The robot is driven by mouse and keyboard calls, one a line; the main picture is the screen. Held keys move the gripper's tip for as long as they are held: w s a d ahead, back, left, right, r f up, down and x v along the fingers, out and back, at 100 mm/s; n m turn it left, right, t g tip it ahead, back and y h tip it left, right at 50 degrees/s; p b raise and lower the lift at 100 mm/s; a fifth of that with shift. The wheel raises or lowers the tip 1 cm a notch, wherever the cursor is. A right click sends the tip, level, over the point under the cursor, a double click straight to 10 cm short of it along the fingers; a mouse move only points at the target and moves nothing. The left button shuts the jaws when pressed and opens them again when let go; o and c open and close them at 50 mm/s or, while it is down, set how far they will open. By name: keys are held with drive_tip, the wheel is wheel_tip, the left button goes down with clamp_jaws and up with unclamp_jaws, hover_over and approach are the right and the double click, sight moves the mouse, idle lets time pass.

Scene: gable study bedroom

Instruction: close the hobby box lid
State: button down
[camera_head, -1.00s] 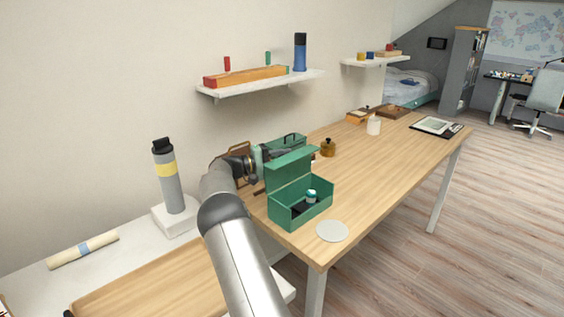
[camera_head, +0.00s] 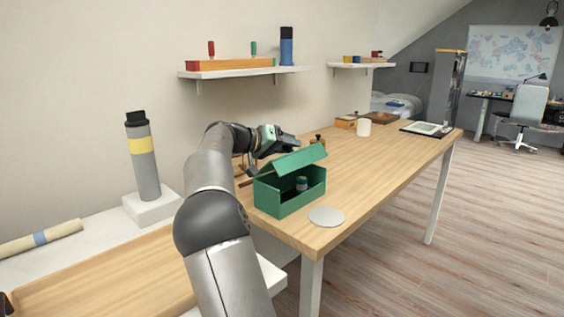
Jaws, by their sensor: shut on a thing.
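The green hobby box (camera_head: 291,200) stands on the wooden table near its front left end. Its lid (camera_head: 291,161) is partly lowered, tilted over the box with a gap at the front. Inside the box, a small round container with a pale band (camera_head: 301,184) shows through the gap. My gripper (camera_head: 291,146) is at the far side of the lid, shut on the lid by its upper edge. The exact contact is partly hidden behind the lid.
A pale round disc (camera_head: 326,216) lies right of the box. A brown jar (camera_head: 318,142) stands just behind it, and a white cup (camera_head: 364,127) farther back. A wall shelf (camera_head: 243,72) hangs above. The table's right side is clear.

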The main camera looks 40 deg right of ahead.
drive_tip(key=s+f+m+t+b, duration=0.2)
drive_tip(key=s+f+m+b, duration=0.1)
drive_tip(key=b, duration=0.5)
drive_tip(key=shift+d+y, duration=0.1)
drive_tip(key=shift+y, duration=0.3)
drive_tip(key=m+b, duration=0.1)
drive_tip(key=b, duration=0.1)
drive_tip(key=s+f+m+t+b, duration=0.1)
drive_tip(key=b, duration=0.3)
drive_tip(key=shift+s+f+m+t+b, duration=0.2)
drive_tip(key=shift+f+m+t+b, duration=0.1)
drive_tip(key=shift+f+m+t, duration=0.1)
drive_tip(key=c, duration=1.1)
unclamp_jaws()
drive_tip(key=shift+r, duration=0.1)
drive_tip(key=p, duration=0.2)
approach(299, 165)
drive_tip(key=a, duration=0.1)
drive_tip(key=w+a+r, duration=0.1)
drive_tip(key=a, duration=0.2)
drive_tip(key=shift+w+a+r, duration=0.25)
drive_tip(key=shift+r, duration=0.15)
